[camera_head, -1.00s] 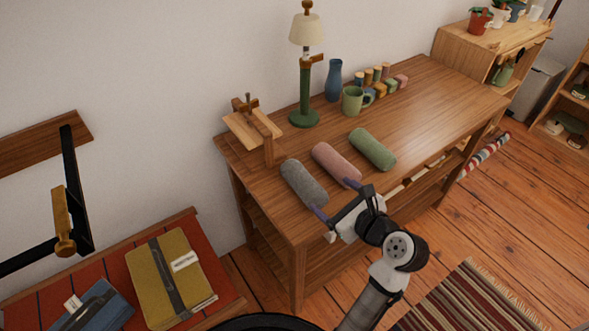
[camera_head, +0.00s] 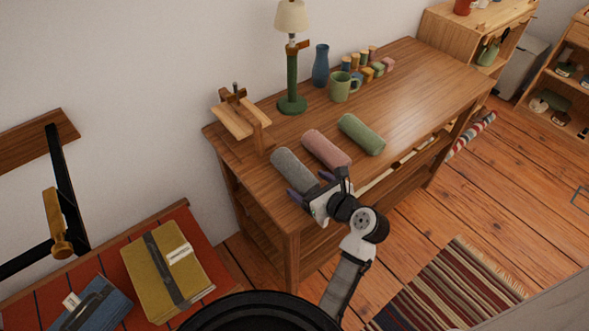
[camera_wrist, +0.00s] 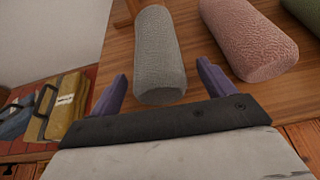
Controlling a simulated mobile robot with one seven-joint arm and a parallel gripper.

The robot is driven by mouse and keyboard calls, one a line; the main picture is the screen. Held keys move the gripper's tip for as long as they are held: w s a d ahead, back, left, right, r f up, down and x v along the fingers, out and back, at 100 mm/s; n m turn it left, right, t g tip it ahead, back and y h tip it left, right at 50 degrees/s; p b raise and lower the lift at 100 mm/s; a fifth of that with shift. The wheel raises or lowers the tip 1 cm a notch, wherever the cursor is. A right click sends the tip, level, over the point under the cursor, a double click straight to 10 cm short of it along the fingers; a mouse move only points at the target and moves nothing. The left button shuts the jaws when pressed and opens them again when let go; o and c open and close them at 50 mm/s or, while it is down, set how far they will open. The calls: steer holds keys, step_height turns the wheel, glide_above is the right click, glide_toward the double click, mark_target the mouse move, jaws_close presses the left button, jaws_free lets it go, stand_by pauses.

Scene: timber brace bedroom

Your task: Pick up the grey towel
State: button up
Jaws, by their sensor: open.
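The grey towel (camera_head: 294,169) is a rolled cylinder lying on the wooden table (camera_head: 420,80), the leftmost of three rolled towels. It also shows in the wrist view (camera_wrist: 159,55), its near end just beyond and between my fingers. My gripper (camera_head: 312,186) is at the table's front edge, by the near end of the grey towel. In the wrist view my gripper (camera_wrist: 162,90) is open, with one purple finger to each side of the towel's near end. Whether the fingers touch the towel I cannot tell.
A pink rolled towel (camera_head: 327,150) lies close to the right of the grey one, then a green rolled towel (camera_head: 361,134). A wooden stand (camera_head: 241,118), a lamp (camera_head: 291,80), a blue vase (camera_head: 320,66) and a green mug (camera_head: 341,87) stand behind. The table's right part is clear.

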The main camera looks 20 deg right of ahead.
mark_target(294, 172)
steer(key=shift+x, duration=1.55)
steer(key=shift+c, duration=0.4)
steer(key=shift+r, duration=0.1)
steer(key=c, duration=1)
steer(key=shift+c, duration=0.2)
steer(key=shift+r, duration=0.15)
